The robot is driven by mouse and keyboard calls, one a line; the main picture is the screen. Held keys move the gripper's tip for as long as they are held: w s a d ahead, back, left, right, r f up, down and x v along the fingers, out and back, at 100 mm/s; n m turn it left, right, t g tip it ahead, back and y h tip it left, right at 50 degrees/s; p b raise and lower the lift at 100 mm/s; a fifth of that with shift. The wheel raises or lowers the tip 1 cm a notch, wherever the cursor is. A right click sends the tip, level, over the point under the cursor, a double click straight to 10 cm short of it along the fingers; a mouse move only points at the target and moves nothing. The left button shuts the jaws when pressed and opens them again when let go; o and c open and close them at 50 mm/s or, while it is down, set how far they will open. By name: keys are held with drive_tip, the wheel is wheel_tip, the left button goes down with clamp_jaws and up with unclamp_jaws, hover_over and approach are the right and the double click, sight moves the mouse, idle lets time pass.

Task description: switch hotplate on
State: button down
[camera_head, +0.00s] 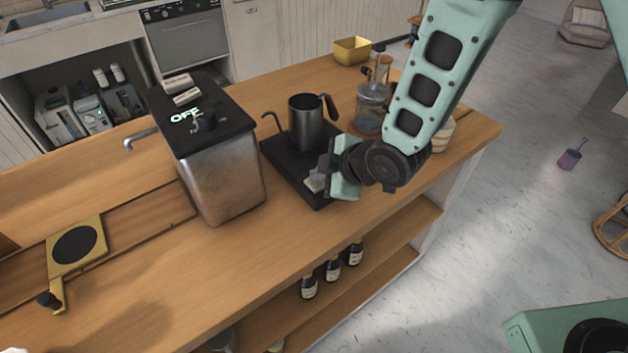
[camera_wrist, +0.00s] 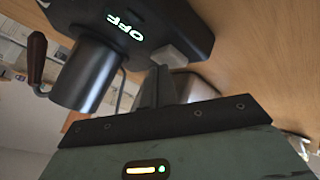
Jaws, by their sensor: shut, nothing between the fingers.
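The black hotplate (camera_head: 285,158) lies on the wooden counter with a dark metal kettle (camera_head: 305,130) standing on it. In the wrist view the hotplate (camera_wrist: 195,22) shows a lit "OFF", and the kettle (camera_wrist: 88,75) stands beside that sign. A light grey block, seemingly the hotplate's switch (camera_wrist: 182,58), sits at its edge; it also shows in the head view (camera_head: 315,184). My gripper (camera_head: 324,172) is at the hotplate's front right edge. Its closed fingers (camera_wrist: 161,72) are empty and close to the block; I cannot tell whether they touch it.
A steel boiler (camera_head: 222,175) with a black top, also reading "OFF", stands left of the hotplate. A glass jar (camera_head: 370,108) stands behind my arm. A yellow box (camera_head: 352,50) is at the back. The counter front between the boiler and my gripper is clear.

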sight(320, 185)
idle(0.4)
drive_tip(key=shift+r+p, duration=0.55)
drive_tip(key=shift+r, duration=0.35)
wheel_tip(320, 185, up, 6)
drive_tip(key=p, duration=0.3)
drive_tip(key=shift+p, duration=0.35)
drive_tip(key=s+d+r+m+g+h, duration=0.2)
drive_tip(key=s+d+r+m, duration=0.1)
drive_tip(key=s, duration=0.4)
drive_tip(key=s+d+r+m+g+h, duration=0.2)
drive_tip(key=s+d+r+m, duration=0.2)
drive_tip(key=s, duration=0.4)
drive_tip(key=s+d+r+m+g+h, duration=0.2)
drive_tip(key=s+d+r+m, duration=0.1)
drive_tip(key=s, duration=0.5)
drive_tip(key=shift+s+d+r, duration=0.2)
drive_tip(key=shift+s+d, duration=0.05)
drive_tip(key=shift+d, duration=0.2)
